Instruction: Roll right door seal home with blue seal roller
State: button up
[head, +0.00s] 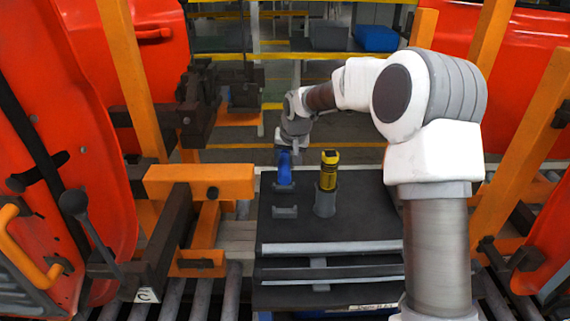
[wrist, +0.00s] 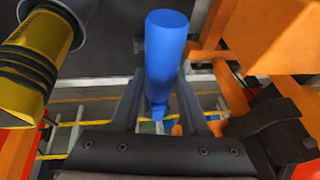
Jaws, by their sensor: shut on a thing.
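The blue seal roller (head: 284,170) is upright at the back left of the dark cart top, below my gripper (head: 289,148). In the wrist view, the blue roller (wrist: 166,45) is between the two fingers of my gripper (wrist: 160,100), which is shut on it. I cannot tell whether the roller still touches its holder. A red door (head: 475,40) is at the upper right, partly behind my arm, and another red panel (head: 540,255) is at the lower right. I cannot make out the right door's seal.
A yellow and black tool (head: 329,168) stands in a grey cup (head: 325,203) right of the roller; the tool is close in the wrist view (wrist: 38,55). A small grey bracket (head: 284,212) sits on the cart top (head: 350,228). Orange frames (head: 200,182) flank the cart.

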aim_at(282, 157)
grip_shut()
jog(key=shift+r+p, duration=1.25)
jog(key=shift+r, duration=0.8)
jog(key=s+b, duration=0.7)
jog(key=s, duration=1.5)
jog(key=shift+f, duration=0.1)
